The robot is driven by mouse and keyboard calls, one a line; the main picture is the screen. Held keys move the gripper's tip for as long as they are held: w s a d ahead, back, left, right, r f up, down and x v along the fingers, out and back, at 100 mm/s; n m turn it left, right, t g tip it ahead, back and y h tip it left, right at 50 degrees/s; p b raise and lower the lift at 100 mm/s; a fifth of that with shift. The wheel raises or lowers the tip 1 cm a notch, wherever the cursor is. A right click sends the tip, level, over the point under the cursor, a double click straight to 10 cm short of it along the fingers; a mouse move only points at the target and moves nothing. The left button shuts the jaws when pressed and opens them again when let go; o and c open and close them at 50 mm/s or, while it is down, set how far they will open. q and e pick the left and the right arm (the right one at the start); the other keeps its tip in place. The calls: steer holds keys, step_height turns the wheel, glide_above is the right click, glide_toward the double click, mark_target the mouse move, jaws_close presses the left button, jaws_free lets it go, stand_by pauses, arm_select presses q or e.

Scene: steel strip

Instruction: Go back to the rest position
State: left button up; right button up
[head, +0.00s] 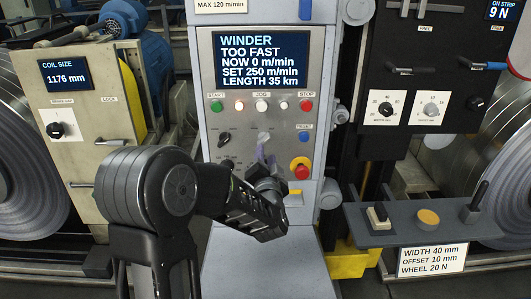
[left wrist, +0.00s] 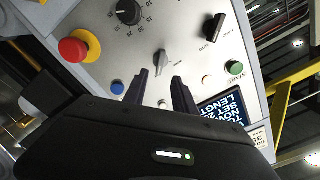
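My left gripper (head: 264,158) is in front of the lower part of the grey control panel (head: 240,130), its arm reaching in from the lower left. In the left wrist view its two dark fingers (left wrist: 161,84) stand apart with nothing between them. A grey rotary knob (left wrist: 160,62) on the panel shows just beyond the fingertips, in line with the gap. I cannot tell how far the tips are from the panel. My right gripper is in neither view.
A red stop knob on a yellow collar (head: 300,168) sits right of my gripper; it also shows in the left wrist view (left wrist: 75,48). The panel screen (head: 262,60) reads "WINDER TOO FAST". A shelf with levers (head: 385,236) juts out at the right. Large coils stand at both sides.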

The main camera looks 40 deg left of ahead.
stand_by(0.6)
arm_select(q)
steer(key=s+d+f+n+g+h, duration=0.3)
steer(key=d+f+h, duration=0.7)
steer(key=d+f, duration=1.05)
steer(key=s+d+f+g+h, duration=0.2)
steer(key=s+d+f+g, duration=0.3)
steer(key=s+d+f, duration=0.3)
steer(key=s+d+f+g+h, duration=0.3)
steer(key=s+d+f+g, duration=0.2)
steer(key=s+f, duration=0.9)
steer(key=s+d, duration=0.3)
steer(key=s, duration=0.2)
steer(key=shift+s+d+f+n+g, duration=0.2)
steer(key=shift+s+n+g, duration=0.1)
steer(key=shift+g, duration=0.1)
steer(key=shift+a, duration=0.15)
